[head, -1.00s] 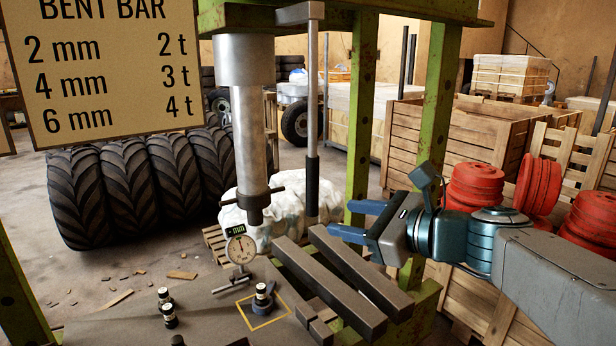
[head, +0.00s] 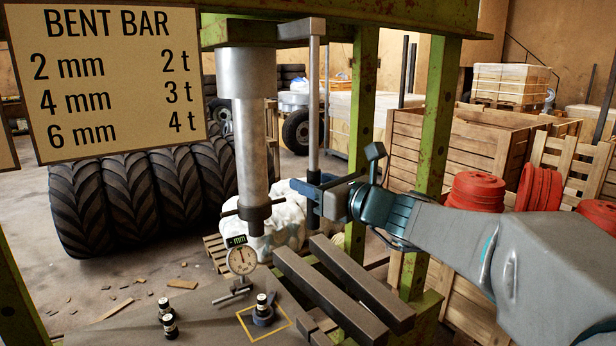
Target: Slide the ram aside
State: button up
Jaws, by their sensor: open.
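The ram (head: 249,140) is a grey steel cylinder hanging upright under the green press beam (head: 400,12), with a dark crosspiece near its lower tip. A thin steel rod (head: 314,90) hangs to its right from a grey bar (head: 296,30) at the beam.
Two dark steel bars (head: 362,283) lie below my gripper. A dial gauge (head: 241,258) stands under the ram. Small dark cylinders (head: 167,310) sit on the bench. A green post (head: 436,130) rises behind my arm. Wooden crates and red rolls (head: 477,190) are at right.

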jog(key=shift+x, duration=0.9)
grip_shut()
jog(key=shift+d, duration=0.1)
